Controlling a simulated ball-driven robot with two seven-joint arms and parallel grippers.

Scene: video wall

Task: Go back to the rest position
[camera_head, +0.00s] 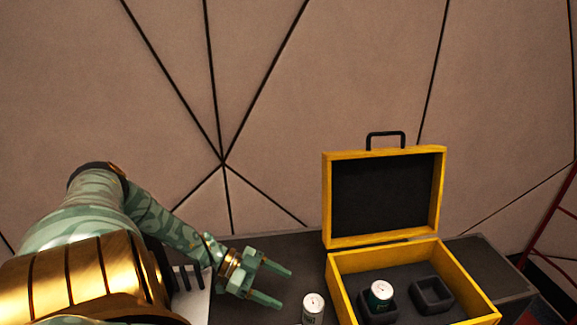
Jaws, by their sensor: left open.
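My left gripper (270,284) is open and empty, above the dark table left of the yellow case. Its two green fingers point right and down. An open yellow case (337,287) has its lid (333,203) raised at the back. My right gripper is not in view.
The dark table (290,252) runs behind and beside the case. A light slatted object (190,291) lies partly behind my left arm. A red ladder-like frame (553,222) stands at the right edge. A beige panelled wall (270,100) closes the back.

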